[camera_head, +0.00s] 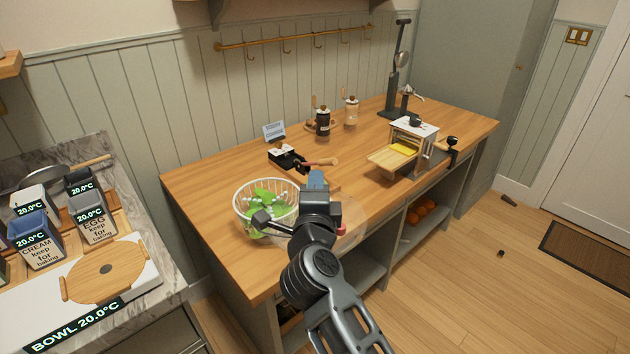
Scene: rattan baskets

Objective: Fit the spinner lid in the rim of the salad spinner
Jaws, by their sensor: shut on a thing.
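The salad spinner (240,193) stands on the near left of the wooden counter. It is a white slatted round basket with green leaves inside. My gripper (316,181) is at the spinner's right side, seen from behind, and its arm hides part of the rim. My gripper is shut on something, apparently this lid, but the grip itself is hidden. The lid is apart from the spinner's visible rim; its tilt is unclear.
A black tool with a wooden handle (320,162) lies behind the spinner. A white-topped box with a wooden tray (392,160) and two jars (323,122) stand farther right. A marble counter with containers (95,219) is at left. Counter wood left of the spinner is clear.

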